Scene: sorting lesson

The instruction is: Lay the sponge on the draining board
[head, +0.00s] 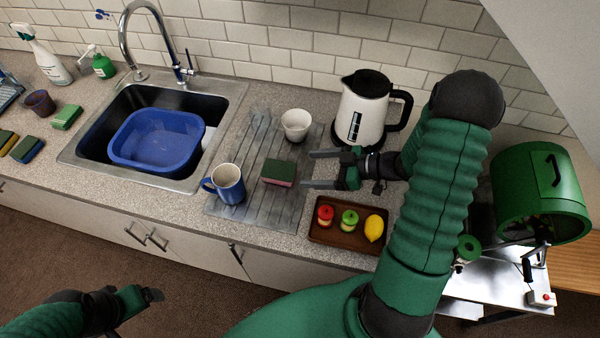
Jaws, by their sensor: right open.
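A sponge (279,172) with a dark green top and a pinkish lower part rests on the grey ribbed draining board (272,211). My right gripper (309,170) comes in from the right, open and empty. Its two fingertips are apart, just right of the sponge, one farther back and one nearer the front. My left gripper (153,294) is low at the left, in front of the counter and away from the sponge. I cannot tell whether its fingers are apart.
A blue mug (228,184) and a white cup (296,125) stand on the board. A wooden tray (338,238) with toy fruit lies in front of my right arm. A kettle (361,108) stands behind. The sink with a blue basin (157,139) and other sponges (67,117) are left.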

